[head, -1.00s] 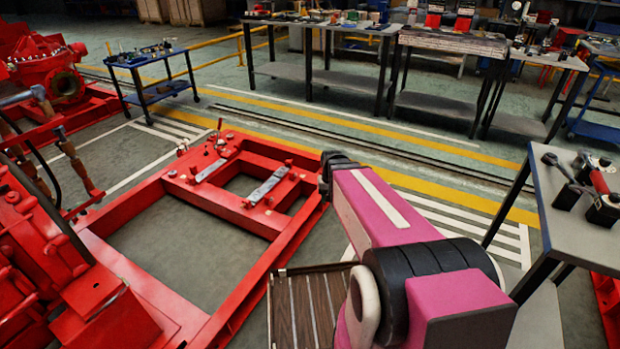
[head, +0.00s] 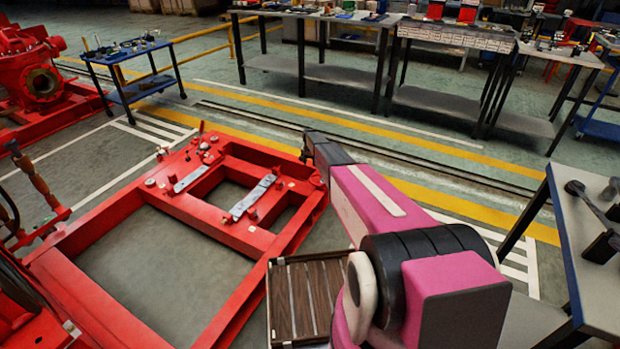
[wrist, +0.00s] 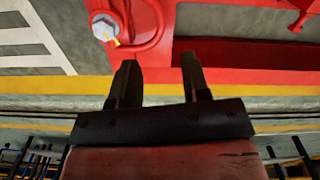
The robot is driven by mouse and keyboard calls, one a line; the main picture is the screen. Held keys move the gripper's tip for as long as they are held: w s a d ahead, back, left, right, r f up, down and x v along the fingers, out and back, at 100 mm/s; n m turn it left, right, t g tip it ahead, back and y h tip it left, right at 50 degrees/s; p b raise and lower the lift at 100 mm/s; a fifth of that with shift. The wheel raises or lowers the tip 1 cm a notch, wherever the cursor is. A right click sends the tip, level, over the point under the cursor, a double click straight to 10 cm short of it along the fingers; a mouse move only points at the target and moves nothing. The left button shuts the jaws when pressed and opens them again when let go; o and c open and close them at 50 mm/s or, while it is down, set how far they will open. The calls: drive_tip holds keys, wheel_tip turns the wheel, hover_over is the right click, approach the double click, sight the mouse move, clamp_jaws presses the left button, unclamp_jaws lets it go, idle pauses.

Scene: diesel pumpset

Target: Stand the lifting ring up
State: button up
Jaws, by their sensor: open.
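My gripper (wrist: 157,78) is open and empty in the wrist view, its two dark fingers apart and pointing at the red base frame (wrist: 235,75). A flat, rounded red loop (wrist: 158,22) lies on the frame just beyond the fingertips, beside a bright bolt head (wrist: 104,27). It looks like the lifting ring lying down, but its outline is cut by the picture edge. In the head view the red base frame (head: 150,193) spreads left of my arm. My arm's end hides its far right corner, and I cannot make out the ring there.
A grey-topped table (head: 590,258) with tools stands close at the right. Workbenches (head: 330,72) line the back, and a blue trolley (head: 132,90) stands at the back left. Red machinery (head: 22,290) fills the left edge. Floor is clear between frame and benches.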

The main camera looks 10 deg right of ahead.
sight(310, 178)
wheel_tip(310, 178, down, 11)
drive_tip(key=shift+r, duration=0.15)
idle(0.4)
clamp_jaws()
